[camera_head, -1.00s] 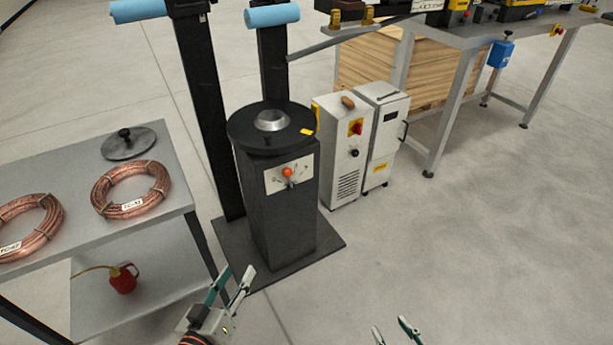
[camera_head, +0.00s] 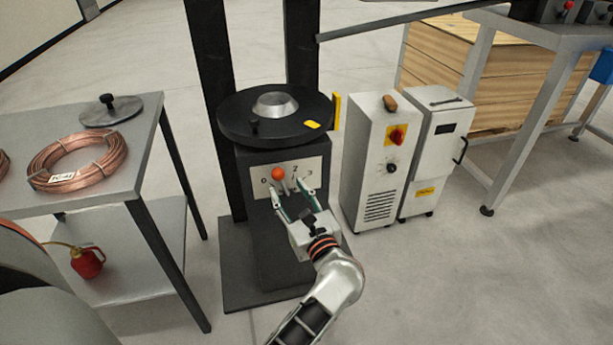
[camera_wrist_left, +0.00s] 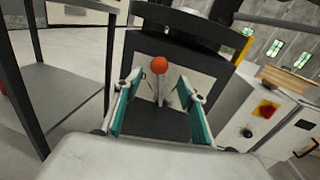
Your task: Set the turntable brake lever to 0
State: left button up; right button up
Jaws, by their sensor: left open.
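The turntable brake lever has an orange ball knob (camera_head: 277,173) in front of a white scale plate (camera_head: 312,166) on the black pedestal. The knob stands between the 0 on the left and the 2, apparently near 1; the mark behind it is hidden. My left gripper (camera_head: 289,188) is open just in front of the plate, with its fingertips slightly below the knob. In the left wrist view, the knob (camera_wrist_left: 159,65) and its pale stem show between the two spread fingers, with gaps on both sides. My right gripper is out of view.
The black turntable disc (camera_head: 235,118) tops the pedestal. White cabinets (camera_head: 371,160) stand close on the right. A grey table (camera_head: 145,160) with a copper coil (camera_head: 77,160) and round lid stands on the left. Open floor lies at the front right.

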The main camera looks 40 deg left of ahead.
aim_at(281, 178)
pick_arm(q)
jog(key=x, duration=0.7)
jog(key=shift+w+a+r, duration=0.1)
jog(key=shift+a+r, duration=0.05)
jog(key=shift+a, duration=0.2)
grip_shut()
